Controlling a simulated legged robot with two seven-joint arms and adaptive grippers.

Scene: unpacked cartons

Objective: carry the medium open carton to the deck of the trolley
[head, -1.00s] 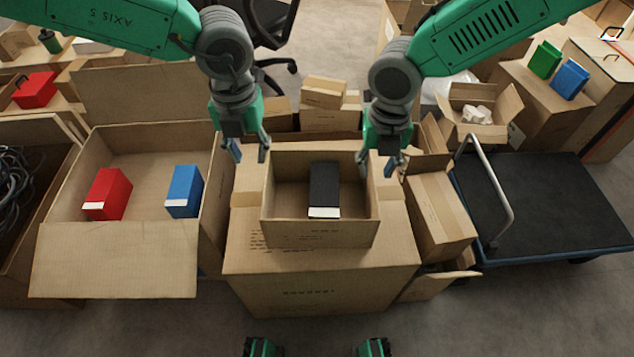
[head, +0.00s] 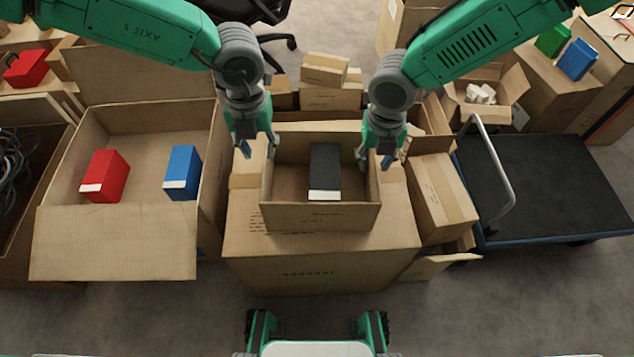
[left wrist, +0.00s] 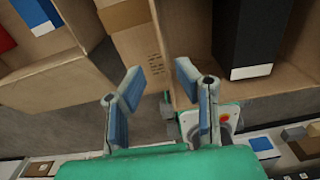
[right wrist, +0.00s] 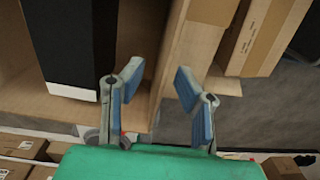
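The medium open carton (head: 320,217) sits upright on a large closed carton, with a black box (head: 325,168) inside. My left gripper (head: 257,148) is open at the carton's left wall. In the left wrist view its spread fingers (left wrist: 158,84) lie either side of that wall (left wrist: 187,30). My right gripper (head: 375,157) is open at the right wall. In the right wrist view its spread fingers (right wrist: 161,82) straddle that wall (right wrist: 150,40). I cannot tell whether any finger touches cardboard. The trolley's dark deck (head: 560,185) is bare, at the right.
The large closed carton (head: 310,272) supports the medium one. A big open carton (head: 115,245) with a red box and a blue box stands left. A brown carton (head: 445,190) stands between the support and the trolley's upright handle (head: 495,165).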

